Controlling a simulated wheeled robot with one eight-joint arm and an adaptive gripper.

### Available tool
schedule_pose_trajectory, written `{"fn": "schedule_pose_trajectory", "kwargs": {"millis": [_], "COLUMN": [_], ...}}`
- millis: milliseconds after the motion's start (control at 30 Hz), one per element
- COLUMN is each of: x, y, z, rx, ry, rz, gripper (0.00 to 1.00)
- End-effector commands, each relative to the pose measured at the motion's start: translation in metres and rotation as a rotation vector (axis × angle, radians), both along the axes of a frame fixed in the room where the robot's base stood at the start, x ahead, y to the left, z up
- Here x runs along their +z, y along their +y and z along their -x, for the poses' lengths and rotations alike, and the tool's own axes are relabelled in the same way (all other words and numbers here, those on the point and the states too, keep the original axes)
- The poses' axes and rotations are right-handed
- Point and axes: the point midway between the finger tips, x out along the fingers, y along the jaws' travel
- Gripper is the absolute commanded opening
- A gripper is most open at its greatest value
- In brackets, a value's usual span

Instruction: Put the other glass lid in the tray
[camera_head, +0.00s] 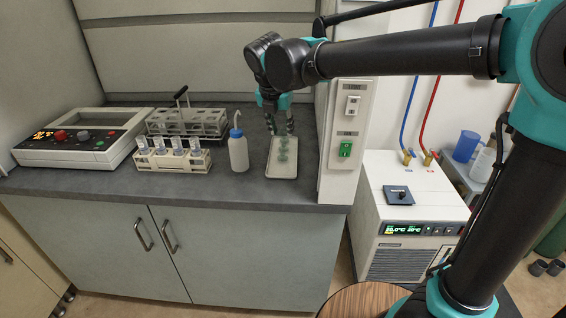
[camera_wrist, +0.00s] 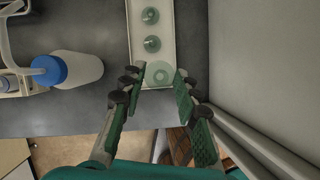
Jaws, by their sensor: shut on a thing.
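The white tray (camera_head: 283,173) lies on the counter at its right end, and it fills the top middle of the wrist view (camera_wrist: 167,30). Two pale green glass lids, one at the far end (camera_wrist: 150,15) and one nearer (camera_wrist: 152,43), are in the tray. A third, larger-looking glass lid (camera_wrist: 157,70) is between my fingers, over the near end of the tray. My gripper (camera_wrist: 160,77) points down and is shut on this lid. In the head view my gripper (camera_head: 280,130) is at the tray; whether the held lid touches the tray I cannot tell.
A wash bottle with a blue cap (camera_head: 238,150) stands left of the tray. A rack of capped vials (camera_head: 173,160) and a grey rack (camera_head: 187,123) stand farther left, beside a control instrument (camera_head: 85,140). A wall panel (camera_head: 343,145) closes off the right side.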

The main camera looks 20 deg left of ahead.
Motion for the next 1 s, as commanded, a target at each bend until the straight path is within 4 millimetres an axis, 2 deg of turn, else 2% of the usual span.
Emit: {"fn": "schedule_pose_trajectory", "kwargs": {"millis": [100,300,567,800,1000], "x": [-0.03,-0.072,-0.095,-0.124,-0.127], "y": [0.0,0.0,0.0,0.0,0.0], "z": [0.0,0.0,0.0,0.0,0.0], "rx": [0.0,0.0,0.0,0.0,0.0], "ry": [0.0,0.0,0.0,0.0,0.0], "rz": [0.0,0.0,0.0,0.0,0.0], "gripper": [0.2,0.2,0.2,0.2,0.2]}}
